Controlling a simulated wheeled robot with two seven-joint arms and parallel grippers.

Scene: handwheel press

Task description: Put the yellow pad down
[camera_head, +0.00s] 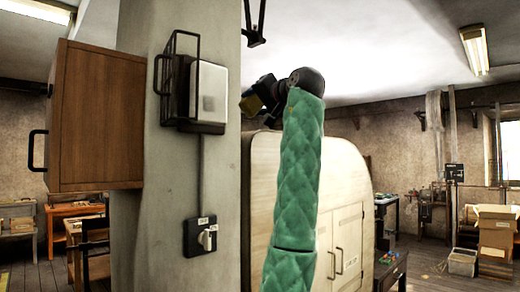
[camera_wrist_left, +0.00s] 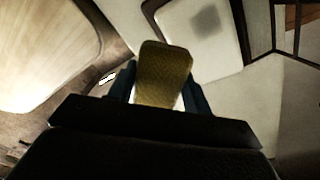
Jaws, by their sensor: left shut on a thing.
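The yellow pad (camera_wrist_left: 164,72) is held between the two dark fingers of my left gripper (camera_wrist_left: 160,98) in the left wrist view. It sticks out past the fingertips, and its lower part is hidden by the gripper body. In the head view the left gripper (camera_head: 262,94) is raised high at the top of the green-sleeved arm, to the right of the concrete pillar. No supporting surface shows directly under the pad. My right gripper is not in view.
The pillar (camera_head: 170,200) carries a light box with a wire guard (camera_head: 208,95), a switch (camera_head: 201,237) and a wooden cabinet (camera_head: 100,120). A large cream cabinet (camera_head: 343,185) stands behind my arm. Workbenches and cardboard boxes (camera_head: 496,228) are farther back.

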